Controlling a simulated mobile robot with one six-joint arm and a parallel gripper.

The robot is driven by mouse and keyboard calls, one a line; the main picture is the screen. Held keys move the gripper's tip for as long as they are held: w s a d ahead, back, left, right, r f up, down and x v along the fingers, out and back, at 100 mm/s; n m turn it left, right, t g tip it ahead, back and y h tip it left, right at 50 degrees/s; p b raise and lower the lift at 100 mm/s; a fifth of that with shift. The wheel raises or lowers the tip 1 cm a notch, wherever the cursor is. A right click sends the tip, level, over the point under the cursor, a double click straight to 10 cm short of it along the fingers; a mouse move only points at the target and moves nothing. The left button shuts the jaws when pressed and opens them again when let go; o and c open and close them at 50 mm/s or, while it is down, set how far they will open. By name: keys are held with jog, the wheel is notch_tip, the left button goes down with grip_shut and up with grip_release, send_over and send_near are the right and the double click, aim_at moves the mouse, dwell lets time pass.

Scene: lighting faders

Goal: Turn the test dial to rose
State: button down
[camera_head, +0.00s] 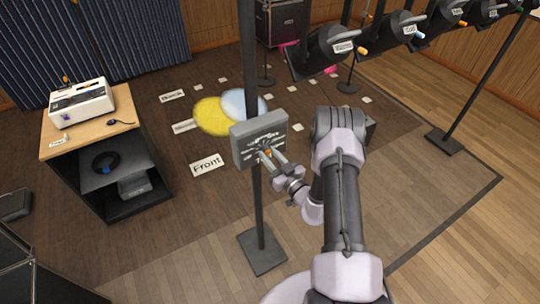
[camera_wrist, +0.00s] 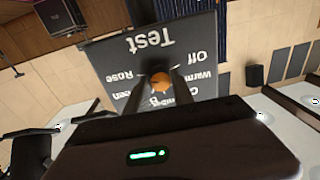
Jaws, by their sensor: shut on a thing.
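The test dial is an orange knob (camera_wrist: 159,83) on a grey panel (camera_head: 248,138) fixed to a black post. The wrist view shows the panel (camera_wrist: 115,62) upside down. It reads "Test", with "Off" and "Warm" to the right of the knob and "Rose" to the left. A word ending in "een" is left of centre; other lettering is partly hidden by my fingers. My gripper (camera_head: 268,153) reaches the panel from the lower right and is shut on the knob, one finger on each side. I cannot tell which label the knob points to.
The black post stands on a square base (camera_head: 262,251). A wooden desk (camera_head: 70,137) with a white machine (camera_head: 82,103) is at the left. Labelled stage lamps (camera_head: 325,50) hang at upper right. Yellow (camera_head: 212,116) and pale blue (camera_head: 243,103) light pools overlap on the floor behind the panel.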

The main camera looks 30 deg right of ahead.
jog(key=shift+w+r, duration=0.1)
jog(key=shift+r, duration=0.05)
jog(key=c, duration=1.1)
grip_release()
jog(key=s, duration=0.5)
jog(key=s+d, duration=0.1)
jog(key=s, duration=0.5)
jog(key=s+f+b, duration=0.1)
jog(key=s, duration=0.5)
jog(key=shift+s+d, duration=0.2)
jog(key=shift+d, duration=0.15)
jog(key=shift+w+r, duration=0.1)
jog(key=shift+r, duration=0.05)
